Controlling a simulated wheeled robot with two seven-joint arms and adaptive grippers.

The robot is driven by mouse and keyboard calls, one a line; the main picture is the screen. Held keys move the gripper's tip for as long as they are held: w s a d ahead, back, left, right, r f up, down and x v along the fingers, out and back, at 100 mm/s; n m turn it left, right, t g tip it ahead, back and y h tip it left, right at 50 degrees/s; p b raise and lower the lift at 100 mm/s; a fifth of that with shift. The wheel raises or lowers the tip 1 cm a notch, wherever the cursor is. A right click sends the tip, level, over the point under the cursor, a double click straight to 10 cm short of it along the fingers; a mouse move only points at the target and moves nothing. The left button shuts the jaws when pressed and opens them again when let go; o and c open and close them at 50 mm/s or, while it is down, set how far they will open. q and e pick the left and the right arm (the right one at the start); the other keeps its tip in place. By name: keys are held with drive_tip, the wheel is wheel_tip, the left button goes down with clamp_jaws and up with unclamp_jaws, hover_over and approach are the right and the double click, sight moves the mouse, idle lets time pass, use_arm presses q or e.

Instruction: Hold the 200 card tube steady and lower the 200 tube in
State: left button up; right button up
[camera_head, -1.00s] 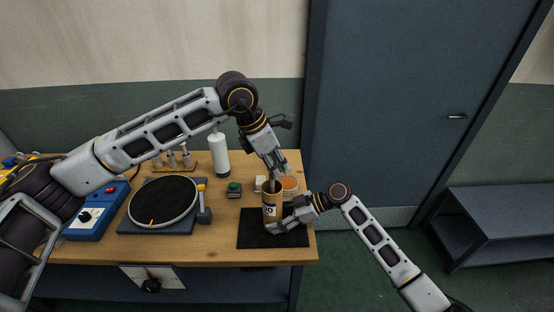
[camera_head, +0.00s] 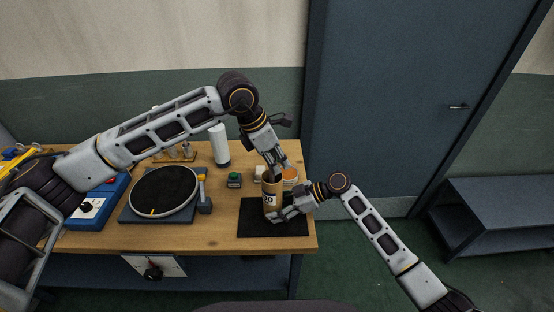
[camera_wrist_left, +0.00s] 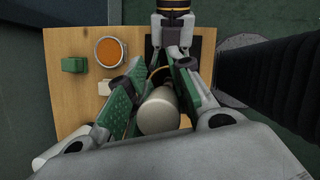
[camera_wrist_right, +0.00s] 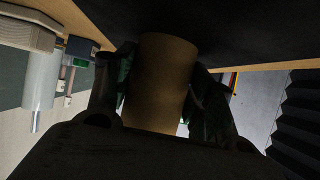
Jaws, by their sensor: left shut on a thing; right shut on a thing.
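The brown 200 card tube (camera_head: 271,197), with a pale label, stands on the black mat. My right gripper (camera_head: 276,212) is shut around it from the right; the right wrist view shows the card tube (camera_wrist_right: 163,80) between the fingers. My left gripper (camera_head: 270,174) is directly above the card tube's mouth. In the left wrist view it is shut on the pale grey, round-ended 200 tube (camera_wrist_left: 158,112). The card tube's brown rim (camera_wrist_left: 160,73) shows just beyond that tube. How far the tube is inside is hidden by the fingers.
The black mat (camera_head: 253,225) lies at the table's right front. Close behind are an orange-topped dish (camera_head: 291,175) and a green-topped box (camera_head: 234,180). A round black plate device (camera_head: 163,192), a blue box (camera_head: 92,212) and a white cylinder (camera_head: 219,146) stand further left.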

use_arm(q)
drive_tip(key=shift+f, duration=1.4)
idle(1.3)
drive_tip(key=o, duration=1)
drive_tip(key=shift+r, duration=0.1)
wheel_tip(320, 180, up, 7)
idle(1.8)
use_arm(e)
drive_tip(key=o, duration=1)
